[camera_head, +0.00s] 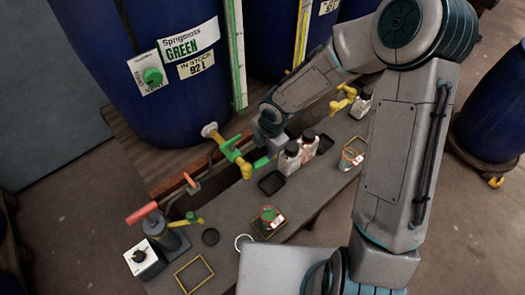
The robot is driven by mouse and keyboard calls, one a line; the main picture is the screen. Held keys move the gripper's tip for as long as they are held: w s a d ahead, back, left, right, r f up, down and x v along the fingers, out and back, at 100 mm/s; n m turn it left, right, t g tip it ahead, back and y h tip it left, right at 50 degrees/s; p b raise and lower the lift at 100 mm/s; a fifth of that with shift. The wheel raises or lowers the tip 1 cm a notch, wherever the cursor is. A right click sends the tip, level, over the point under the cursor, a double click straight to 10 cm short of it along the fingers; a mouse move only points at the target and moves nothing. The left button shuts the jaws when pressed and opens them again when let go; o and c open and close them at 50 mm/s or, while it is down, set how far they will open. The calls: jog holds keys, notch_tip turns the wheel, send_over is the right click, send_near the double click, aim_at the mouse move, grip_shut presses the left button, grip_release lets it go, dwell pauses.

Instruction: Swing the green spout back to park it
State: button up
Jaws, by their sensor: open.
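The green spout (233,152) is a yellow tap with green parts, low on the front of the blue vat labelled GREEN (130,62). It points out over the bench, down and to the right. My gripper (268,146) is just right of the spout's outer end, pointing down. It is open. I cannot tell whether it touches the spout, and my wrist hides part of the area. A small green piece shows below my gripper, close to the spout's end.
The grey bench (225,215) also carries a green-lidded jar (269,214), a black tray (271,183), and a red-handled device (157,222) at left. Another yellow tap (343,98) is behind.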

jog(key=shift+s+d+r+p, duration=0.15)
jog(key=shift+r, duration=0.7)
jog(key=shift+s+d+r+p, duration=0.1)
jog(key=shift+r+p, duration=0.05)
jog(key=shift+r, duration=0.7)
jog(key=s+d+r+m+h, duration=0.4)
jog(key=s+d+r+m, duration=0.1)
jog(key=d+r+m, duration=0.8)
jog(key=s+d+r+m+y, duration=0.1)
jog(key=s+d+r+m, duration=0.1)
jog(key=s+m, duration=0.3)
jog(key=s+d+r+m+t+y, duration=0.1)
jog(key=s+d+r+m, duration=0.2)
jog(key=m, duration=0.6)
jog(key=s+r, duration=0.2)
jog(key=s, duration=0.1)
jog(key=shift+s+d, duration=0.15)
jog(key=shift+s, duration=0.1)
